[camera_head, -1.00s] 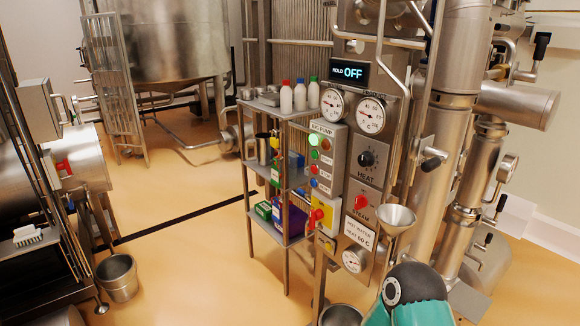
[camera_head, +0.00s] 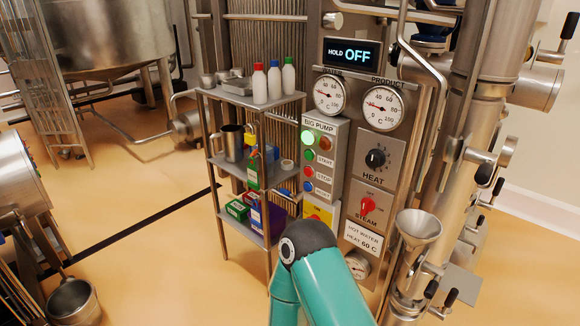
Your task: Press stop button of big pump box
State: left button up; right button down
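The big pump box (camera_head: 338,150) is a grey upright box labelled BIG PUMP, in the middle of the head view. Its red stop button (camera_head: 308,171) sits on the front face beside the STOP label. The green start button (camera_head: 309,155) is just above it and the blue reset button (camera_head: 307,187) just below. At the top of the box, a green lamp (camera_head: 308,137) glows brightly and a red-orange lamp (camera_head: 325,143) beside it looks dim. Neither gripper shows. A teal link of my own arm rises from the bottom edge, below the box.
A metal shelf rack (camera_head: 222,210) with bottles, a jug and small boxes stands close left of the pump box. To the right are the heat knob (camera_head: 376,158), the red steam knob (camera_head: 368,205) and a metal funnel (camera_head: 418,226).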

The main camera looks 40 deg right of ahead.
aim_at(308, 172)
jog(key=z, duration=0.3)
jog(key=i, duration=0.7)
jog(key=z, duration=0.65)
jog(key=k, duration=0.8)
jog(key=z, duration=0.2)
jog(key=i, duration=0.85)
jog(key=u, duration=0.1)
